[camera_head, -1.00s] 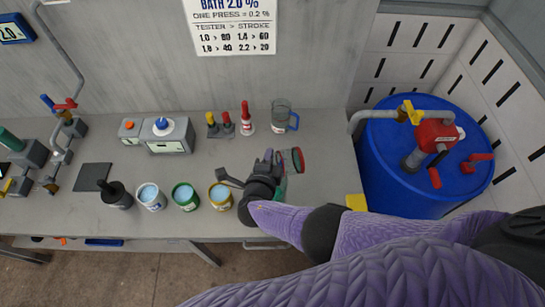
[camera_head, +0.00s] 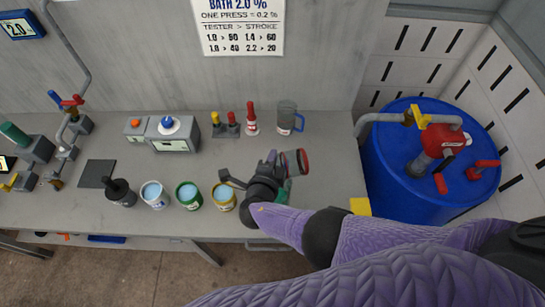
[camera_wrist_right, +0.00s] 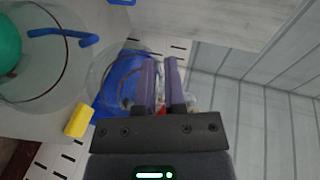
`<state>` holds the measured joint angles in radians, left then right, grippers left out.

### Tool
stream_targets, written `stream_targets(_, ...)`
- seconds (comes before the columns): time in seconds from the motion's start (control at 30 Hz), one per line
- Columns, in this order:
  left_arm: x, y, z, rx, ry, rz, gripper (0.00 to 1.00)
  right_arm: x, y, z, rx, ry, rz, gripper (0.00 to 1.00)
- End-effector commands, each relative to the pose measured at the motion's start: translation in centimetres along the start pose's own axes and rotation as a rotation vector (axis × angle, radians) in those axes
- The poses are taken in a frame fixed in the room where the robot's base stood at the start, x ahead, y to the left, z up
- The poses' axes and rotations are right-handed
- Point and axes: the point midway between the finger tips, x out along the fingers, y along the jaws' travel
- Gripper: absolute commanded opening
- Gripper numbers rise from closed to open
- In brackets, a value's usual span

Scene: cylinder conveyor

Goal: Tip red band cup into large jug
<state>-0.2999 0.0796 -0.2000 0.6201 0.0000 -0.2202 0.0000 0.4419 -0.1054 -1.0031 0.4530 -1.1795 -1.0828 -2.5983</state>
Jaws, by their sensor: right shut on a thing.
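The red band cup (camera_head: 295,162) is clear with a red rim. In the head view it lies on its side in my right gripper (camera_head: 274,166), its mouth facing right, above the bench. In the wrist view the right fingers (camera_wrist_right: 161,85) are close together, with a clear round wall just left of them. The large jug (camera_head: 286,119) is clear with a blue handle and stands upright at the back of the bench, apart from the cup. Its blue handle appears to show at upper left in the wrist view (camera_wrist_right: 62,35). My left gripper is not in view.
A row of small pots, including a yellow one (camera_head: 224,197), stands left of my right gripper. A red bottle (camera_head: 252,118) stands left of the jug. A blue drum (camera_head: 425,170) with a red pump is on the right. Bench between jug and drum is clear.

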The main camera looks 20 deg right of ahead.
Motion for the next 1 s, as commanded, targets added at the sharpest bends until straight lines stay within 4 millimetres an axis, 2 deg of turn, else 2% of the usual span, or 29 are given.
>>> stream_targets(0.37,-0.3,0.0,0.0,0.0,0.0,0.0,0.59,0.0,-0.2,-0.2,0.011,-0.004,0.005,0.0)
stream_targets(0.5,-2.8,-0.1,-0.3,0.0,0.0,0.0,0.59,0.4,-0.9,-1.6,0.151,-0.057,0.073,0.0)
stream_targets(0.6,-3.7,-0.1,-0.3,0.0,0.001,-0.001,0.59,0.8,-0.8,-2.4,0.258,-0.096,0.123,0.0)
stream_targets(0.9,-3.6,-0.1,-0.3,0.0,0.001,0.0,0.59,1.1,-0.3,-2.6,0.31,-0.117,0.149,0.0)
stream_targets(1.0,-4.4,-0.1,-0.4,0.0,0.001,-0.001,0.59,1.7,-0.3,-3.8,0.429,-0.16,0.206,0.0)
